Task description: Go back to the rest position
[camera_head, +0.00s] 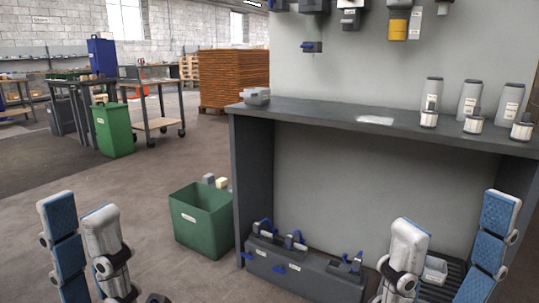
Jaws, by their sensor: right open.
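My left gripper (79,205) is at the bottom left, in front of the floor. Its two white fingers with blue pads stand upright and apart, and I see nothing between them. My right gripper (455,208) is at the bottom right, in front of the dark bench (335,114). Its fingers are wide apart and empty, with the blue pads facing inward. The lower parts of both grippers are cut off by the picture's edge.
A green bin (200,222) stands on the floor left of the bench. A grey box (300,272) with blue-handled parts lies below the bench. Grey containers (468,100) and small jars (429,118) stand on the bench top. Carts and stacked pallets are farther back; the left floor is open.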

